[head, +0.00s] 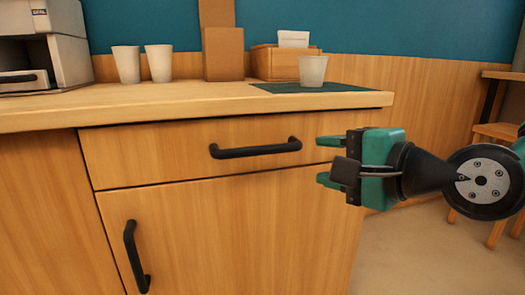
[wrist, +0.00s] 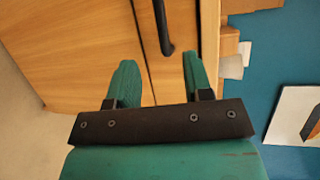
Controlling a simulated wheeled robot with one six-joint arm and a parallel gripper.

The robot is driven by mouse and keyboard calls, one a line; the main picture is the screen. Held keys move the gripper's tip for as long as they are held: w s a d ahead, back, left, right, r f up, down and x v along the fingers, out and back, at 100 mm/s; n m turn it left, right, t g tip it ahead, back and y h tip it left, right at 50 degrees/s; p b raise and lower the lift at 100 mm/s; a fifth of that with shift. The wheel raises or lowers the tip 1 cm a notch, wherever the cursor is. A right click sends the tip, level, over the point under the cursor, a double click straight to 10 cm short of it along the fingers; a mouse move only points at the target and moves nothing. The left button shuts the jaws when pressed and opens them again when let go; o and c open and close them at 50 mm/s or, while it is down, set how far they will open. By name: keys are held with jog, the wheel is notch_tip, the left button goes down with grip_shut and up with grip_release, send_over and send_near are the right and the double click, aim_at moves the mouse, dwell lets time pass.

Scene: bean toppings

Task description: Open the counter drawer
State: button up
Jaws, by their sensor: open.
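The counter drawer (head: 140,150) is a wide wooden front under the countertop and looks closed. Its black bar handle (head: 255,149) runs nearly level across the front. My green gripper (head: 320,160) is open and empty, to the right of the handle and apart from it, with its fingers pointing left. In the wrist view, the open fingers of my gripper (wrist: 159,62) frame the view, and the black handle (wrist: 163,28) shows ahead, between the lines of the two fingers. The drawer's inside is hidden.
A cabinet door (head: 235,235) with a black upright handle (head: 135,256) is below the drawer. Open floor (head: 420,255) lies at right.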

aim_at(265, 151)
jog(key=p+x, duration=0.1)
jog(key=x, duration=1.3)
jog(key=shift+w+a+f, duration=0.15)
jog(key=shift+w+a, duration=0.05)
jog(key=shift+w, duration=0.05)
jog(key=shift+w+a, duration=0.4)
jog(key=shift+w, duration=0.15)
grip_shut()
